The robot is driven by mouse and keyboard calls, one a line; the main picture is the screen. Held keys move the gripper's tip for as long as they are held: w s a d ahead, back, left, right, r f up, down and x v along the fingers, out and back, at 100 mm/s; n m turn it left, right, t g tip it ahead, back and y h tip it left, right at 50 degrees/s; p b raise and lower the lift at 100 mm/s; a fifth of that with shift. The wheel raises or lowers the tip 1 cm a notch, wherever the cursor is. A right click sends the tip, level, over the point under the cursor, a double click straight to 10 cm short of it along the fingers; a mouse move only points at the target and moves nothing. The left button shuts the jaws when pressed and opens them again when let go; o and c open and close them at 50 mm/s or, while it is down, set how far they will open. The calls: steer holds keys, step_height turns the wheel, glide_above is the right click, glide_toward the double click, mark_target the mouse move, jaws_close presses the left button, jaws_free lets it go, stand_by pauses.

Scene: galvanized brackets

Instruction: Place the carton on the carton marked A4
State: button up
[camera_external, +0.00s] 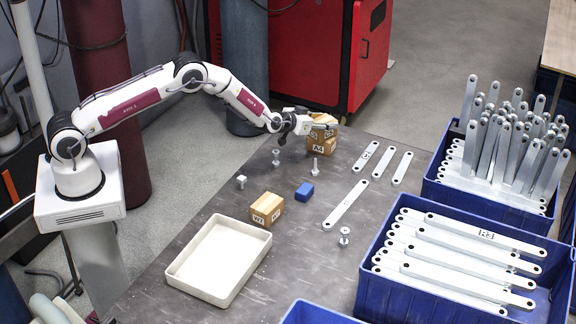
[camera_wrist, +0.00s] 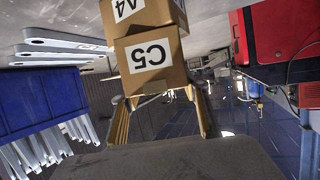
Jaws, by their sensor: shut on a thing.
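A carton marked C5 (camera_wrist: 150,55) is between the fingers of my gripper (camera_wrist: 165,100), which is shut on it. The carton also shows in the external view (camera_external: 325,119), partly behind the gripper (camera_external: 312,126). The brown carton marked A4 (camera_external: 318,147) stands on the table's far edge, directly under the held carton. In the wrist view the picture is upside down, and the A4 carton (camera_wrist: 143,15) appears just beyond C5. The two look stacked and touching or nearly so; a small gap cannot be ruled out. The C5 carton sits slightly turned relative to A4.
Bolts (camera_external: 315,167) stand near the A4 carton. Blue crates of brackets (camera_external: 362,290) stand at right.

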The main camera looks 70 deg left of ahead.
steer(key=o, duration=1.2)
steer(key=shift+o, duration=0.2)
steer(key=shift+r, duration=0.15)
steer(key=shift+s+d+r, duration=0.2)
steer(key=shift+s, duration=0.3)
steer(key=v, duration=1)
steer(key=shift+s+d+r, duration=0.15)
steer(key=shift+s+d, duration=0.05)
steer(key=shift+s, duration=0.1)
